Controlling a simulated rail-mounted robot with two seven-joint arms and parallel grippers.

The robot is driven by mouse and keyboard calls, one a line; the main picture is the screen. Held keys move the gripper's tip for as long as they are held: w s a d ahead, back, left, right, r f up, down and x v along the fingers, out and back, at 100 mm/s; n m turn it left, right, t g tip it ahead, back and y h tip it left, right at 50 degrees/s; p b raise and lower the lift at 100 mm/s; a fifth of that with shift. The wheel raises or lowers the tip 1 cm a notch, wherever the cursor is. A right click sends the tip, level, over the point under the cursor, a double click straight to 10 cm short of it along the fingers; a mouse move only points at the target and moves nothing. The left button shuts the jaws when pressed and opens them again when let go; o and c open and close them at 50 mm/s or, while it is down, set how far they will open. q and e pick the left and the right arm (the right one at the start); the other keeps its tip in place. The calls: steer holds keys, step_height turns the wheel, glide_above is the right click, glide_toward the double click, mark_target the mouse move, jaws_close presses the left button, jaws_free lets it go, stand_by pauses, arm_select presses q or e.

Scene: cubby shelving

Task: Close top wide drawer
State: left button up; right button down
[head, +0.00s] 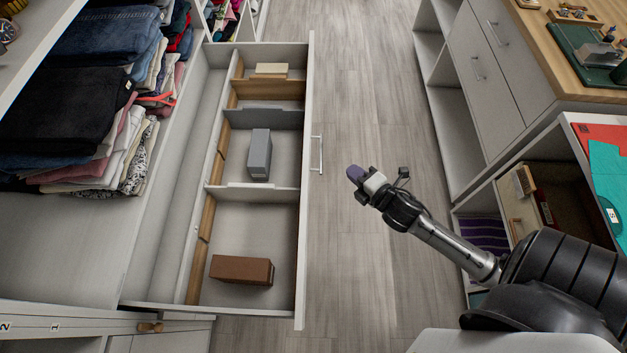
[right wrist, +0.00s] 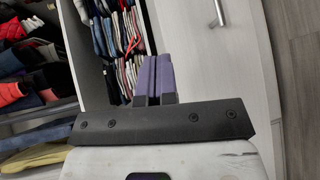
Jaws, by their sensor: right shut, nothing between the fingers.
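The wide drawer (head: 303,225) stands pulled out from the shelving on the left in the head view. Its white front panel runs along its right side, with a metal bar handle (head: 321,155). My right gripper (head: 354,173) is over the floor just right of the handle, apart from it in the picture. Its purple fingers are together and hold nothing. In the right wrist view the purple fingers (right wrist: 154,78) are shut, with a pale panel and a metal handle (right wrist: 218,13) to their upper right. My left gripper is not in view.
The drawer holds a brown box (head: 241,270), a grey box (head: 259,154) and a cream box (head: 271,70) between dividers. Folded clothes (head: 75,100) lie on the shelf at left. A cabinet with a wooden top (head: 562,70) stands at right. Floor (head: 375,80) between is clear.

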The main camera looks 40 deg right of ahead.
steer(key=d+f+n+g+y+b, duration=0.1)
steer(key=d+f+n+y+b, duration=0.2)
steer(key=n+y, duration=0.7)
steer(key=d+f+n+g+y+b, duration=0.15)
steer(key=n+y+b, duration=0.3)
steer(key=n, duration=1.15)
steer(key=b+x, duration=0.4)
steer(key=x, duration=0.9)
steer(key=shift+f+n, duration=0.4)
steer(key=shift+f, duration=0.15)
steer(key=shift+a, duration=0.15)
